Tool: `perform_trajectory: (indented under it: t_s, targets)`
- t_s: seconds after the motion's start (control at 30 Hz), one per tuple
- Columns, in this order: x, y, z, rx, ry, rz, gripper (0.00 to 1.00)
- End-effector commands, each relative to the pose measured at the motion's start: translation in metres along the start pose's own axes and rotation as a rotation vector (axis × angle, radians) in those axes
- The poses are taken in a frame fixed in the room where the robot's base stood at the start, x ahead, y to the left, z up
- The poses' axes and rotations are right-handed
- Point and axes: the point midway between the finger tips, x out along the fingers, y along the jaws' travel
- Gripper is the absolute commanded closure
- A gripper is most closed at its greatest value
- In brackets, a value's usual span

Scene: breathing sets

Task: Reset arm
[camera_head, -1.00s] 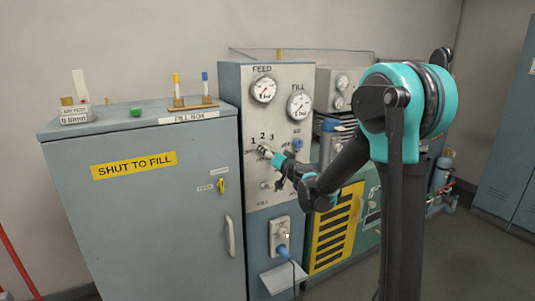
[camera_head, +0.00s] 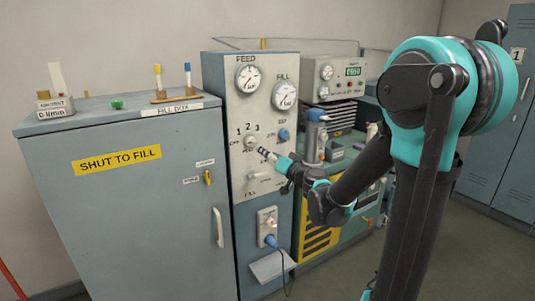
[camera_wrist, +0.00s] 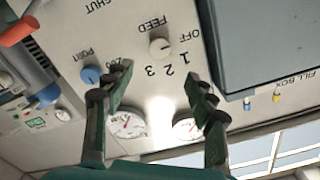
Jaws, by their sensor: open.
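My gripper (camera_head: 268,155) is open in front of the pale control panel (camera_head: 234,180), near the numbered selector knob (camera_head: 250,143). In the wrist view my gripper (camera_wrist: 160,90) shows its two dark fingers spread apart with nothing between them. The selector knob (camera_wrist: 159,47) there is beyond the fingertips and apart from them, by the marks OFF, 1, 2, 3 and FEED. My teal and black arm reaches in from the right in the head view.
The grey fill box (camera_head: 130,200) stands left of the panel, its door closed. Gauges marked FEED (camera_head: 249,78) and FILL (camera_head: 284,95) are above the knob. A blue plug (camera_head: 271,240) with a cable is below. A bench (camera_head: 345,165) with equipment stands behind my arm.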

Motion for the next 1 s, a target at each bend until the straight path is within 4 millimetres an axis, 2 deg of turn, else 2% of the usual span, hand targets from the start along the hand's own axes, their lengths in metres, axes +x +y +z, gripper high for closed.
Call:
perform_trajectory:
  t_s: [0.17,0.27,0.37,0.47,0.57,0.67,0.8,0.9,1.0]
  targets:
    - [-0.001,0.0,0.0,-0.002,-0.003,0.0,0.44]
    - [-0.008,-0.002,0.005,-0.017,-0.031,-0.006,0.44]
    - [-0.027,-0.003,0.02,-0.054,-0.105,-0.01,0.44]
    - [-0.057,0.001,0.047,-0.096,-0.228,0.008,0.44]
    - [-0.093,0.015,0.079,-0.128,-0.373,0.061,0.44]
    - [-0.136,0.037,0.111,-0.149,-0.522,0.151,0.44]
    - [-0.207,0.076,0.149,-0.157,-0.718,0.342,0.44]
    - [-0.26,0.105,0.166,-0.152,-0.828,0.503,0.44]
    - [-0.304,0.126,0.175,-0.144,-0.9,0.647,0.44]
